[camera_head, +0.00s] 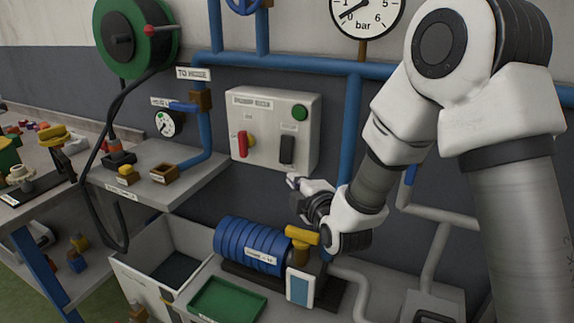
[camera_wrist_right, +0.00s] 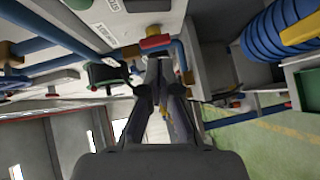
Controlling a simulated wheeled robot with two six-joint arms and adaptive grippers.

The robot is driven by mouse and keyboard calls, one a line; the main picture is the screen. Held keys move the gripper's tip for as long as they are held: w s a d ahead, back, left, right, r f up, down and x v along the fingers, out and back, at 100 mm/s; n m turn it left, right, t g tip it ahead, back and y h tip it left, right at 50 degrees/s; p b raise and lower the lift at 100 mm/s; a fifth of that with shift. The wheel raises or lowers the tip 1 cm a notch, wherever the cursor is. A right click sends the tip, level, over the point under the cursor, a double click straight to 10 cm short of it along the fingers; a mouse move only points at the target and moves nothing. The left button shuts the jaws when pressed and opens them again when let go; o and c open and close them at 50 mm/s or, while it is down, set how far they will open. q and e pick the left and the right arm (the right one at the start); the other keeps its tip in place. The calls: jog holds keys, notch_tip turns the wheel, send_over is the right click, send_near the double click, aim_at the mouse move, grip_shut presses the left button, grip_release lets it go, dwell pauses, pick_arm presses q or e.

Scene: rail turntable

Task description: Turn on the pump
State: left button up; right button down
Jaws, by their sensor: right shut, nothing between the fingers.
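The pump (camera_head: 248,247) is a blue ribbed cylinder on a dark base, low in the middle of the head view; its blue ribs also show at the upper right of the right wrist view (camera_wrist_right: 275,35). A pale control box (camera_head: 262,128) is on the wall above it. The box bears a red lever (camera_head: 243,144) at left, a black switch (camera_head: 287,150) at right and a green round button or lamp (camera_head: 299,113). My right gripper (camera_head: 293,181) is shut and empty, just below the box's lower edge near the black switch. My left gripper is out of view.
A yellow handle (camera_head: 301,235) stands beside the pump. Blue pipes (camera_head: 352,125) run along the wall, and a pressure gauge (camera_head: 365,14) hangs above. A grey shelf (camera_head: 150,185), an open bin (camera_head: 140,272) and a green tray (camera_head: 228,300) lie to the left.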

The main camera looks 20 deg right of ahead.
jog(key=w, duration=0.1)
jog(key=p, duration=0.2)
send_near(282, 157)
jog(key=w+a, duration=0.2)
jog(key=w, duration=0.2)
jog(key=shift+w+d+f+p, duration=0.15)
jog(key=shift+w+d+p, duration=0.1)
jog(key=shift+w+d, duration=0.25)
jog(key=shift+w+d+f+p, duration=0.2)
jog(key=shift+w+d, duration=0.25)
jog(key=shift+d, duration=0.15)
jog(key=shift+w+d+f, duration=0.1)
jog(key=shift+w+d, duration=0.05)
jog(key=shift+d, duration=0.05)
jog(key=shift+a, duration=0.1)
